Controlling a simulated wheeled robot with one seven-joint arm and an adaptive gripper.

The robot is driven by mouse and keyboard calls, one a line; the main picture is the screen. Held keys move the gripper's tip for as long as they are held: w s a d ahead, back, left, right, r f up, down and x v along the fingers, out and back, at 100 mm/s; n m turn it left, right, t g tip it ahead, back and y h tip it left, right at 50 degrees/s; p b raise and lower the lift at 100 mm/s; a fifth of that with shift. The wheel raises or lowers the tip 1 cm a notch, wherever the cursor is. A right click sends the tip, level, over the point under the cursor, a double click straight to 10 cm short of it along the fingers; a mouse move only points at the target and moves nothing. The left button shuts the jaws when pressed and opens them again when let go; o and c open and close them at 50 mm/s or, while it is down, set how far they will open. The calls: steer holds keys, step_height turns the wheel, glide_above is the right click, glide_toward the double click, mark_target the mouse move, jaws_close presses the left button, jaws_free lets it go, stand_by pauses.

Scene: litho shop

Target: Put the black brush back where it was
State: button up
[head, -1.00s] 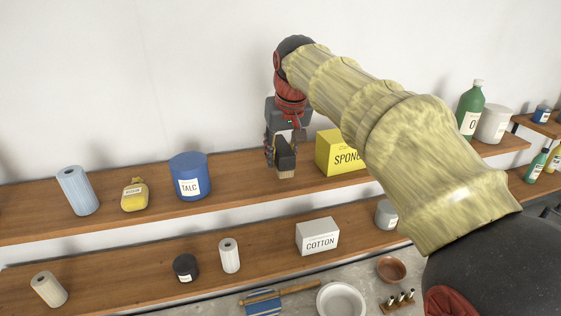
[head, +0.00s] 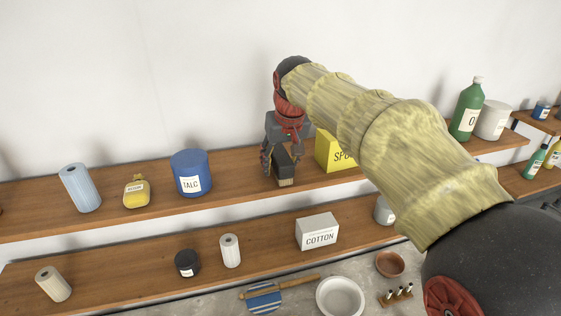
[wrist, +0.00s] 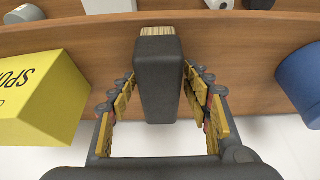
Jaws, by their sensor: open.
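The black brush (head: 283,168) stands upright on the upper wooden shelf (head: 230,198), with its pale bristles down, between the blue talc tub (head: 190,171) and the yellow sponge box (head: 333,151). In the wrist view the brush (wrist: 158,80) is between the two spread fingers of my gripper (wrist: 161,95). The fingers are open, with a gap visible on each side of the brush. My gripper (head: 282,160) comes down over the brush from above in the head view. The bristles' contact with the shelf is partly hard to see.
The sponge box (wrist: 40,95) and the talc tub (wrist: 305,85) flank my gripper in the wrist view. A yellow bottle (head: 136,191) and blue roll (head: 79,188) stand farther left. A cotton box (head: 317,231) is on the lower shelf. The wall is close behind.

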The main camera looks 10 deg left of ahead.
steer(key=shift+s+r, duration=0.1)
steer(key=shift+r, duration=0.4)
steer(key=b+v, duration=0.2)
steer(key=v, duration=0.8)
steer(key=shift+r, duration=0.15)
steer(key=shift+s+d+r, duration=0.15)
steer(key=shift+s+r, duration=0.05)
steer(key=shift+r, duration=0.2)
steer(key=shift+d, duration=0.2)
steer(key=s+d+f+m, duration=0.1)
steer(key=s+d+f, duration=0.3)
steer(key=s+d, duration=0.35)
steer(key=s+d+f+m+t+h, duration=0.1)
steer(key=s+d+f+m, duration=0.1)
steer(key=s+d+f, duration=0.5)
steer(key=s+d+f+m, duration=0.1)
steer(key=s+d+f, duration=0.1)
steer(key=s+d, duration=0.5)
steer(key=s+d+f+m+h, duration=0.1)
steer(key=s+d+f, duration=0.5)
steer(key=f, duration=0.4)
steer(key=shift+s+d+f, duration=0.25)
steer(key=shift+s+f, duration=0.15)
steer(key=shift+s, duration=0.5)
